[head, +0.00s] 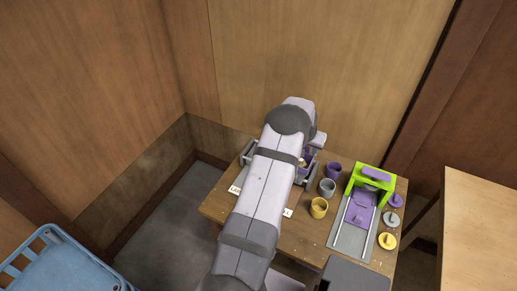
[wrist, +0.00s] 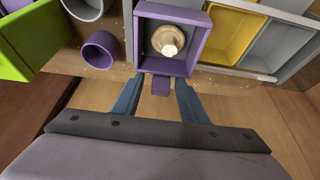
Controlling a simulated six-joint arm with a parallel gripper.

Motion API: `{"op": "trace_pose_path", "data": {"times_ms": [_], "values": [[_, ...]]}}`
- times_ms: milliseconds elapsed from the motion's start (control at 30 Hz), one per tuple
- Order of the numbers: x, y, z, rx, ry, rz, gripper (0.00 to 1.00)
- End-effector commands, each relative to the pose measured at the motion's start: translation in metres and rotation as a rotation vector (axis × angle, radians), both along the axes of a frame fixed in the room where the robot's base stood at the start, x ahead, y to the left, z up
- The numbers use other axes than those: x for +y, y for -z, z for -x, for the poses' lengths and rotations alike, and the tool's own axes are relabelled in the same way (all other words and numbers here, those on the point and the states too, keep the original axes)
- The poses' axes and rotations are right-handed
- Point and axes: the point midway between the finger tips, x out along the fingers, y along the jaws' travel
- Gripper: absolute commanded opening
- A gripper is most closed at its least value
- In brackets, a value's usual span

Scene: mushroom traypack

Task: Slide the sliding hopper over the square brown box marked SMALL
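The sliding hopper (wrist: 205,55) is a purple square frame at the top centre of the wrist view, with a pale mushroom (wrist: 168,40) showing inside it. A small purple tab (wrist: 160,86) sticks out from its near side. My gripper (wrist: 160,82) is open, its two blue fingers on either side of the tab with a gap on each side. In the head view my arm covers most of the hopper; a bit of purple (head: 308,152) shows past it. No brown box marked SMALL can be made out. A white label (head: 235,188) is partly readable, starting "LA"; another (head: 288,212) is partly covered.
A yellow compartment (wrist: 226,35) and a grey one (wrist: 285,45) lie right of the hopper. Purple (head: 333,170), grey (head: 327,187) and yellow (head: 319,207) cups stand on the table, beside a green-framed press (head: 360,170). Several coloured lids (head: 391,220) lie at the right edge.

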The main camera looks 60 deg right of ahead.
Motion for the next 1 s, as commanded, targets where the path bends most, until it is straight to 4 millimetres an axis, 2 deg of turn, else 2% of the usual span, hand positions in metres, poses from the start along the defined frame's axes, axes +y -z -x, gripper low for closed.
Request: {"op": "trace_pose_path", "data": {"times_ms": [600, 1000], "values": [[0.015, -0.037, -0.001, 0.0, 0.0, 0.001, 0.39], [0.018, -0.041, -0.001, 0.0, 0.0, 0.001, 0.39]]}}
